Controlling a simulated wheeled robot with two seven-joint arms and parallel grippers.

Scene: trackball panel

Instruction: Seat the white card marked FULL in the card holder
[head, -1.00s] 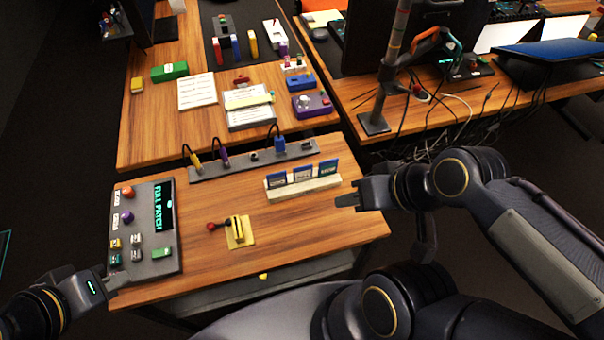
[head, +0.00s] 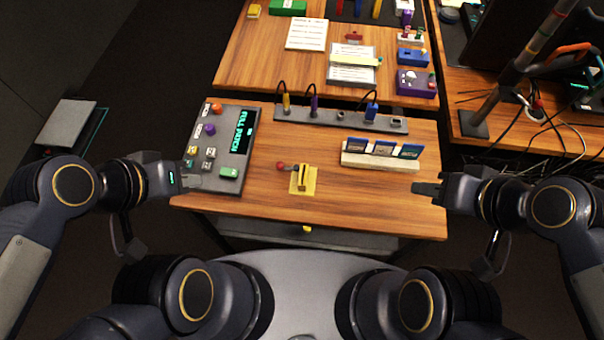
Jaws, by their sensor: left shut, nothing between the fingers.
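A cream rack (head: 379,165) stands at the right of the near table, with several upright cards (head: 384,149) in a row. My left gripper (head: 192,181) is shut and empty, by the panel's lower left corner. My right gripper (head: 428,191) looks open and empty, at the table's right edge, just right of and nearer than the rack.
A grey control panel (head: 227,187) with coloured buttons and a screen reading FULL PATCH lies at the left. A grey strip with cabled plugs (head: 337,118) runs along the back. A red-knobbed lever (head: 281,167) lies beside the yellow piece. Wood around these is bare.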

